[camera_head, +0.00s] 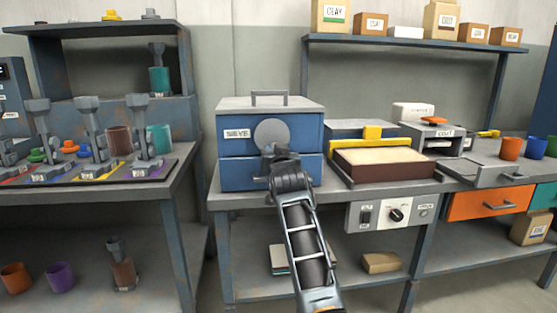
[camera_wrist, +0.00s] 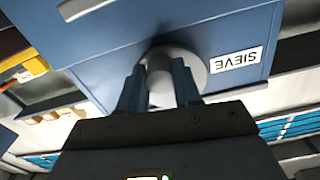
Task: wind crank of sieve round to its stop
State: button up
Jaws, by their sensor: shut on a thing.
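The sieve (camera_head: 300,134) is a blue box with a grey lid and top handle, labelled SIEVE, on the middle bench. Its round grey crank hub (camera_head: 271,132) is on the front face. My gripper (camera_head: 275,152) is at the front of the sieve, just below the hub's middle, and hides part of the crank. In the wrist view, the sieve (camera_wrist: 110,58) appears upside down with the hub disc (camera_wrist: 200,68) behind the fingers. My gripper (camera_wrist: 161,90) is shut on a grey cylindrical crank knob (camera_wrist: 160,72) between its two fingers.
Right of the sieve stands a sand-filled tray (camera_head: 385,166) with a yellow clamp (camera_head: 372,134). A control panel (camera_head: 390,214) is on the bench front below it. The left bench (camera_head: 95,190) holds several grey tools and cups. A gap separates the two benches.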

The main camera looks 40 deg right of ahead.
jog(key=shift+w+a+f+m+b, duration=0.2)
jog(key=shift+m+b, duration=0.15)
jog(key=shift+m, duration=0.45)
jog(key=o, duration=1.1)
jog(key=shift+r, duration=0.15)
jog(key=shift+c, duration=0.2)
jog(key=shift+s+a, duration=0.1)
jog(key=v, duration=0.7)
jog(key=shift+s+a+p, duration=0.15)
jog(key=shift+s+p, duration=0.15)
jog(key=shift+p, duration=0.1)
